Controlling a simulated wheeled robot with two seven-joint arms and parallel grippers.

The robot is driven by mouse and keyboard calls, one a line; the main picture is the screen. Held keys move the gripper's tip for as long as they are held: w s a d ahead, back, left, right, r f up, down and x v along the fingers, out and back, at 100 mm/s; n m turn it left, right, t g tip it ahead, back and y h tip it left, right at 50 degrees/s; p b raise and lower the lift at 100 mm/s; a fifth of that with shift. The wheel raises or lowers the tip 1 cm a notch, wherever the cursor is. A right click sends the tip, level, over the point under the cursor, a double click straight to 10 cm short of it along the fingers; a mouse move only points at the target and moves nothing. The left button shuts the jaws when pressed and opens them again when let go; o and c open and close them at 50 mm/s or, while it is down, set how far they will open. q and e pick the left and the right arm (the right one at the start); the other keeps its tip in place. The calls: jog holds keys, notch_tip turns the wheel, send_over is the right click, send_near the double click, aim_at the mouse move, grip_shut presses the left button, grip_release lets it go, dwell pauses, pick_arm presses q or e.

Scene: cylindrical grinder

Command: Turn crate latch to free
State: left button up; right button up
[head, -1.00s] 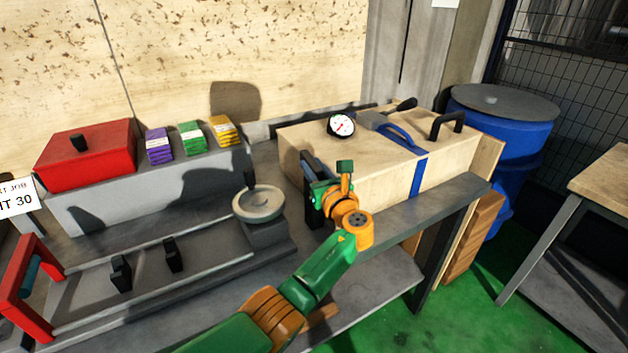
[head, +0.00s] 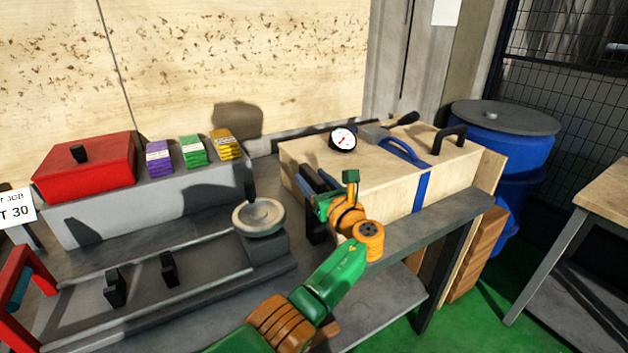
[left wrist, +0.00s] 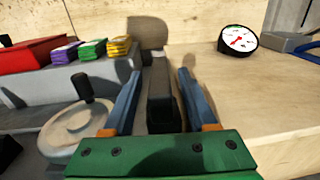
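The pale wooden crate (head: 400,170) stands on the bench, right of centre in the head view; its top also shows in the left wrist view (left wrist: 270,105). A black upright bar (left wrist: 160,100), which looks like the latch, stands beside the crate's left end. My left gripper (head: 314,180) is at that end of the crate. In the left wrist view its two blue fingers are apart, one on each side of the black bar. I cannot tell whether they touch it. The gripper body hides the bar's lower part. My right gripper is not in view.
Left of my gripper is a grey handwheel (head: 258,217). A red box (head: 85,165) and coloured packs (head: 192,151) sit further left. A blue barrel (head: 525,150) stands right.

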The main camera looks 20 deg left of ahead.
aim_at(322, 189)
pick_arm(q)
jog(key=v, duration=0.7)
jog(key=shift+d+p, duration=0.1)
jog(key=shift+p, duration=0.25)
